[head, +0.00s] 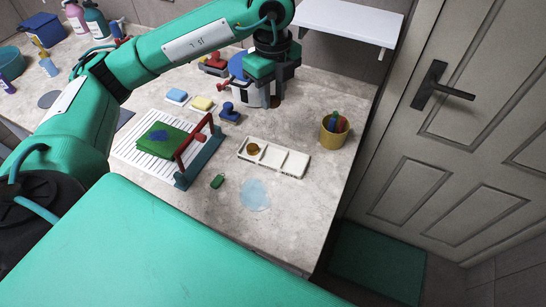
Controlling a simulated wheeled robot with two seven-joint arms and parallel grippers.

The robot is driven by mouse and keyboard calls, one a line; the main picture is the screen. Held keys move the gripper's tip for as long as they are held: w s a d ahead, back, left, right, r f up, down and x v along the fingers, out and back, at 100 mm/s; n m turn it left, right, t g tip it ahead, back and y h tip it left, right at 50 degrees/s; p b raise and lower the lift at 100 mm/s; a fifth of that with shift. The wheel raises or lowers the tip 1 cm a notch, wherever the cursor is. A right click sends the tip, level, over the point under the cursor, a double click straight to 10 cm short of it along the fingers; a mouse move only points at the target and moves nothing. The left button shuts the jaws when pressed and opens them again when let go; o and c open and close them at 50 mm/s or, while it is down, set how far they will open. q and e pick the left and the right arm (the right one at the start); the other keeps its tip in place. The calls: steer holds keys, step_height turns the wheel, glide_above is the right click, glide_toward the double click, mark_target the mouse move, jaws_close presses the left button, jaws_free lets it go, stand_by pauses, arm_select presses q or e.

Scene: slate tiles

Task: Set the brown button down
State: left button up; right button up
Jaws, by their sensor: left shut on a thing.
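A brown round disc (253,149), which looks like the brown button, lies in the left compartment of a white tray (273,157). My left gripper (271,100) points down over the back of the counter, behind the tray and apart from it. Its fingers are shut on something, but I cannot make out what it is. A white pot (246,96) is right beside the fingers, partly hidden by them. My right gripper is not in view.
A blue stamp (230,112), a green tag (217,181) and a light blue patch (254,194) lie near the tray. A yellow cup (334,131) stands right. The front right counter is clear.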

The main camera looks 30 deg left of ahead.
mark_target(273, 158)
arm_select(q)
steer(key=shift+n, duration=0.3)
steer(key=shift+f, duration=0.25)
step_height(273, 158, down, 18)
steer(key=p, duration=0.4)
steer(key=shift+f, duration=0.7)
steer(key=shift+f, duration=0.1)
steer(key=o, duration=0.7)
steer(key=shift+c, duration=0.2)
